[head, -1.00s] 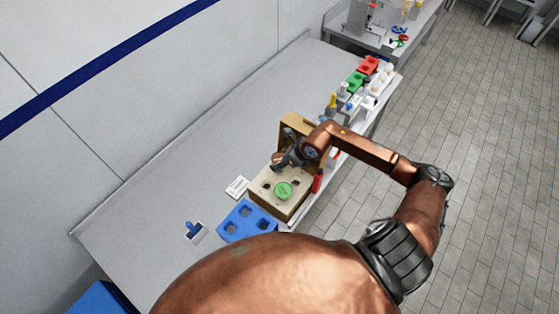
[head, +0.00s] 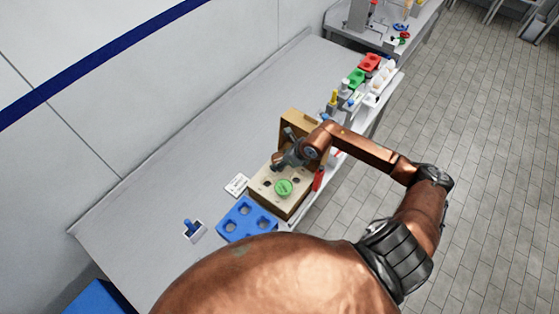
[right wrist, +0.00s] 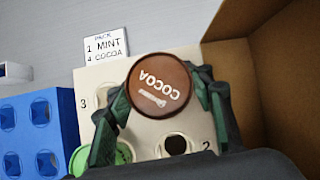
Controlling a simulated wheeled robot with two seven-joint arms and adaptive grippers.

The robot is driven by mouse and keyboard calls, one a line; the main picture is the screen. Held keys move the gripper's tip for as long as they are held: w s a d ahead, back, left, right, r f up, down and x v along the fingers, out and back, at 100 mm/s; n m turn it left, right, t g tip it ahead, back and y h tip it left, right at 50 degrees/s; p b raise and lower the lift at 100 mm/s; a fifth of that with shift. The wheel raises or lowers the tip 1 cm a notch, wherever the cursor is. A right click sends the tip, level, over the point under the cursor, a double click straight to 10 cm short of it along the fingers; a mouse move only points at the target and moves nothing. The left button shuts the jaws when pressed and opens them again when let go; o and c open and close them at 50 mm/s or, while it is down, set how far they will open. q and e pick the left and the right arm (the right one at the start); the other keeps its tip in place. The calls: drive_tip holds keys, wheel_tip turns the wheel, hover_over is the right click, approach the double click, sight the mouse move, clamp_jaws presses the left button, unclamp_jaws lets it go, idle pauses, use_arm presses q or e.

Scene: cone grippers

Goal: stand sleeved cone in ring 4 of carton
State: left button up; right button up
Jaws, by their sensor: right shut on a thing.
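In the right wrist view, my right gripper (right wrist: 160,100) is shut on the sleeved cone (right wrist: 160,88), with fingers on both sides of its brown lid marked COCOA. The cone's lower part is hidden under the lid, so its height over the carton cannot be told. The cream insert of the carton (right wrist: 150,62) lies beneath, with numbers 3 and 2 and two open rings visible; ring 4 is not seen. A green-lidded cone (head: 284,187) stands in the carton near its front. In the head view my right gripper (head: 277,166) is over the carton's far part. My left gripper is not in view.
A blue holder (head: 246,221) with empty holes stands beside the carton. A card (right wrist: 106,46) reads PACK, 1 MINT, 4 COCOA. The raised cardboard lid (head: 301,124) is close behind the gripper. The table's left side is mostly bare.

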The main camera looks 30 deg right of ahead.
drive_tip(key=o, duration=1.3)
drive_tip(key=shift+o, duration=0.2)
drive_tip(key=v, duration=1.2)
